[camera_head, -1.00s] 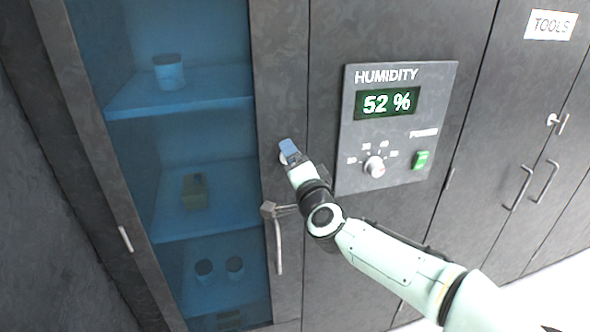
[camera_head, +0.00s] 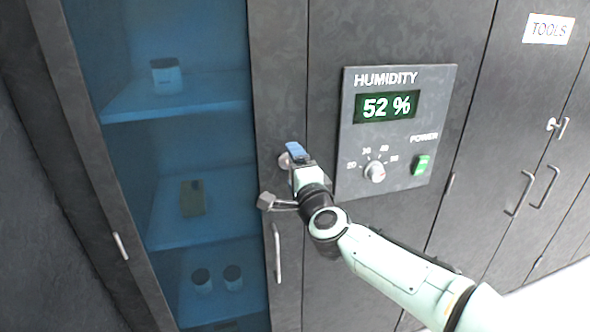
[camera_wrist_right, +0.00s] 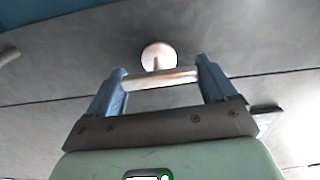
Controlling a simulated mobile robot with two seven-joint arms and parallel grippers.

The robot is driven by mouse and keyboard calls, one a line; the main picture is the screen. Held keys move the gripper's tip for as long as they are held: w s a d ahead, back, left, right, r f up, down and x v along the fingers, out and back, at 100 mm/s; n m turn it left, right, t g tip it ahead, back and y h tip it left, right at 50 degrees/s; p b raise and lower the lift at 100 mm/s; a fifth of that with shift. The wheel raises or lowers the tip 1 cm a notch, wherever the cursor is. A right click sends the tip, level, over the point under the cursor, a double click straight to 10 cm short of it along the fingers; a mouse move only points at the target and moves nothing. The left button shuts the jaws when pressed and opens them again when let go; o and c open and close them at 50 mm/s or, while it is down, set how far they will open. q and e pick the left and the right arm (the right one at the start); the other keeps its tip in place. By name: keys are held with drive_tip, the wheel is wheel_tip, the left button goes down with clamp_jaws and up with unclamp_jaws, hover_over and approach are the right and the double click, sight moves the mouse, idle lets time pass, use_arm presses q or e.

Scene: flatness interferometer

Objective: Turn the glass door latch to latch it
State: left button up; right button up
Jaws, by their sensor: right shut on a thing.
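The glass door (camera_head: 215,135) is at the left of the head view, tinted blue in a dark frame, and looks closed. The latch's round pale base (camera_head: 284,161) shows on the right frame strip, just left of my right gripper (camera_head: 295,151). In the right wrist view my right gripper (camera_wrist_right: 162,78) has its two blue fingers at the ends of the latch's metal bar (camera_wrist_right: 160,78), shut on it. The round base (camera_wrist_right: 158,54) sits just beyond the bar. In the head view the gripper hides most of the bar. My left gripper is out of view.
A vertical door handle (camera_head: 277,253) is below the latch. A humidity panel (camera_head: 350,130) with a knob (camera_head: 375,171) and green power switch (camera_head: 421,165) is close on the right. Cabinet doors with handles (camera_head: 521,194) stand farther right. Shelves behind the glass hold jars.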

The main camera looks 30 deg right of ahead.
drive_tip(key=o, duration=0.9)
drive_tip(key=shift+c, duration=0.2)
drive_tip(key=v, duration=1.3)
drive_tip(key=shift+s, duration=0.2)
